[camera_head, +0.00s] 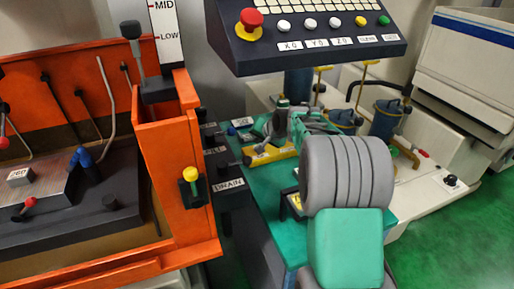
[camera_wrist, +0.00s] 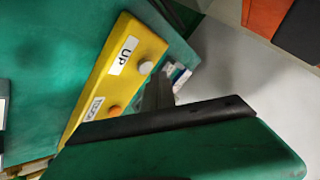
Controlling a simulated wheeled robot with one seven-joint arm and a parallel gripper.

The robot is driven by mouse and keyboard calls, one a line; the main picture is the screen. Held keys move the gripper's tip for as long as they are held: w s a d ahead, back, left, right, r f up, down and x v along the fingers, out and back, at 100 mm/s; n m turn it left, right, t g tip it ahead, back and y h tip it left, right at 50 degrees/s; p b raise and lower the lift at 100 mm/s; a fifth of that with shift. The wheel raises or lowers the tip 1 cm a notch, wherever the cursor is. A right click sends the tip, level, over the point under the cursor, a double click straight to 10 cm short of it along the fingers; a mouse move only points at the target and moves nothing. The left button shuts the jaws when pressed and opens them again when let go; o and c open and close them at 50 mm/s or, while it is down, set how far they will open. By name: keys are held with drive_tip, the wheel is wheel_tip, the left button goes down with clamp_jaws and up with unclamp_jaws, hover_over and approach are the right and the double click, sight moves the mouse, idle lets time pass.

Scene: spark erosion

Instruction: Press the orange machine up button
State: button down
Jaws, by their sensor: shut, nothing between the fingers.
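A yellow control box (camera_head: 270,156) lies on the teal bench, right of the orange machine (camera_head: 184,160). In the wrist view, the yellow box (camera_wrist: 116,75) has a label reading UP (camera_wrist: 124,55) with a pale round button (camera_wrist: 145,68) beside it. An orange button (camera_wrist: 114,111) sits lower, by a second label that I cannot read surely. My gripper (camera_wrist: 160,78) is shut and empty. Its dark fingertips appear just right of the pale button; I cannot tell whether they touch the box. In the head view my arm partly hides the box.
A dark control panel (camera_head: 310,38) with a red emergency knob (camera_head: 251,18) overhangs the back of the bench. A small black box with a yellow button (camera_head: 190,173) is on the orange machine's side. A dark strip labelled DRAIN (camera_head: 229,185) runs between machine and bench. Blue canisters (camera_head: 384,118) stand behind.

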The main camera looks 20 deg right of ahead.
idle(0.4)
drive_tip(key=shift+f+b, duration=0.35)
drive_tip(key=shift+f, duration=0.05)
